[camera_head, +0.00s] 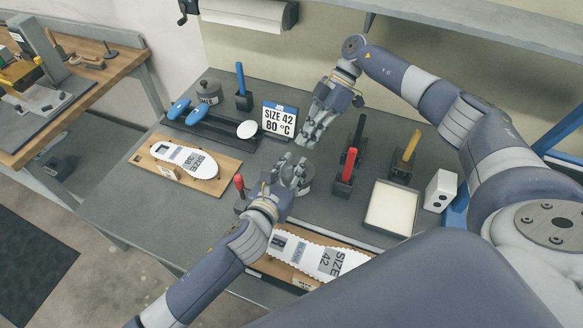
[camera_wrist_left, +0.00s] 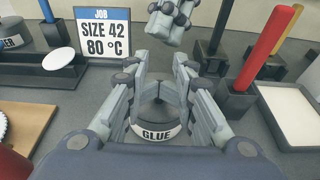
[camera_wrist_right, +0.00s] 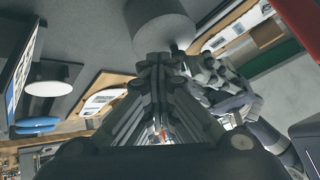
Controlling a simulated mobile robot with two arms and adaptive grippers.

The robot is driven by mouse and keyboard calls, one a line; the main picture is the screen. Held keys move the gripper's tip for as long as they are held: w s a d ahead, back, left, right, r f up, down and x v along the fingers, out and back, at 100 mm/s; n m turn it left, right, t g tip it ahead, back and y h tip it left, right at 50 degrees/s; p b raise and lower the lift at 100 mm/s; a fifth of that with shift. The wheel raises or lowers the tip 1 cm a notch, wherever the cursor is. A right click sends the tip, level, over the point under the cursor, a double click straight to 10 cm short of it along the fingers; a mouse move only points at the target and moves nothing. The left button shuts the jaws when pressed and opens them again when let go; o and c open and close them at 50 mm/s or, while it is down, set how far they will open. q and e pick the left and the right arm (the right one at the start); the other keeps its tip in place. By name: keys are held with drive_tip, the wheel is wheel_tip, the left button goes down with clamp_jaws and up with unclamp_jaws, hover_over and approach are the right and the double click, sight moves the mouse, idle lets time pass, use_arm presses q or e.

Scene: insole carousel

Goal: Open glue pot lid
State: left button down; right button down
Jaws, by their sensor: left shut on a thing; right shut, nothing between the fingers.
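The glue pot (camera_head: 306,188) is a short round grey pot standing on the dark table. Its white GLUE label (camera_wrist_left: 158,132) faces me in the left wrist view. My left gripper (camera_head: 292,172) has its fingers on both sides of the pot and is shut on it. The fingers partly hide the pot's top, so I cannot tell the lid clearly. My right gripper (camera_head: 311,140) is shut and empty, above and behind the pot, apart from it. It also shows at the top of the left wrist view (camera_wrist_left: 165,30). In the right wrist view its closed fingertips (camera_wrist_right: 163,60) overlap a grey cylinder (camera_wrist_right: 160,24).
Behind left stand a job sign (camera_head: 280,119), a white disc (camera_head: 247,129) and a dark lidded pot (camera_head: 208,92). Red (camera_head: 349,165) and yellow (camera_head: 411,147) handled tools stand right. A white-filled tray (camera_head: 391,207) is front right. Insole boards (camera_head: 225,182) lie left and in front.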

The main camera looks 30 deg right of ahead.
use_arm(q)
drive_tip(key=shift+w+d+f, duration=0.35)
use_arm(e)
drive_tip(key=shift+w+d+f, duration=0.3)
drive_tip(key=shift+w, duration=0.1)
drive_tip(key=c, duration=2.4)
unclamp_jaws()
use_arm(q)
drive_tip(key=shift+s, duration=0.1)
use_arm(e)
drive_tip(key=c, duration=1.4)
unclamp_jaws()
